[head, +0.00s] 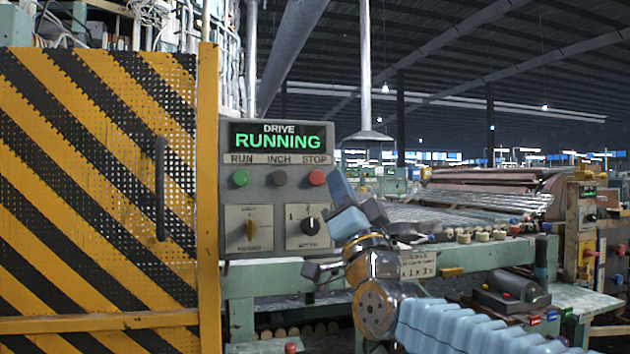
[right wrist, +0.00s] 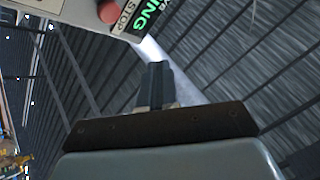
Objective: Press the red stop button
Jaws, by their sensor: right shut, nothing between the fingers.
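The red stop button (head: 316,177) sits under the STOP label on the grey drive panel (head: 262,190). It is at the right end of the button row, and the display above reads "DRIVE RUNNING". My right gripper (head: 338,182) is shut and empty, with its bluish tip just to the right of the button in the picture. In the right wrist view the button (right wrist: 108,11) is at the top edge, up and left of the shut fingers (right wrist: 157,70), with a gap between them. I cannot tell the exact depth gap. My left gripper is not in view.
A green RUN button (head: 240,178) and a dark INCH button (head: 278,178) are left of the stop button. Two rotary switches (head: 249,229) (head: 309,226) are below. A yellow-and-black striped guard door (head: 100,180) stands left. A green machine rail (head: 270,280) runs under the panel.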

